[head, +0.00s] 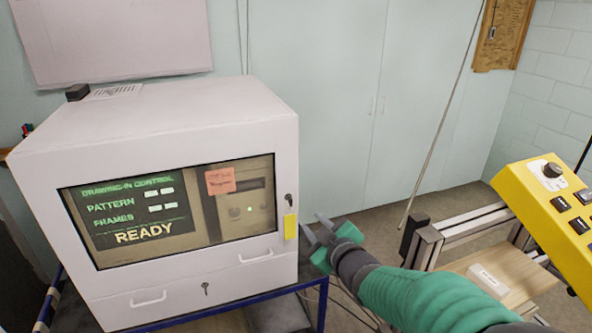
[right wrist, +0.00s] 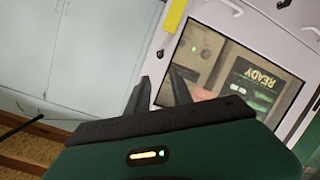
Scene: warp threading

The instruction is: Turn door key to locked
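The white control cabinet (head: 170,120) stands at the left with its windowed door facing me. The door key (head: 289,200) is small and dark, in the door's right edge, with a yellow tag (head: 290,226) hanging below it. In the right wrist view, which is upside down, the key (right wrist: 160,53) shows near the yellow tag (right wrist: 174,15). My right gripper (head: 313,226) is just right of the tag, fingers pointing toward the cabinet. Its two dark fingers (right wrist: 160,88) are apart with nothing between them. It appears clear of the key. My left gripper is not in view.
A drawer with its own key (head: 205,288) and handle sits below the door. A blue frame (head: 240,302) carries the cabinet. A yellow button panel (head: 556,210) and a metal-framed bench (head: 475,240) stand at the right. Pale cupboard doors (head: 350,90) form the back.

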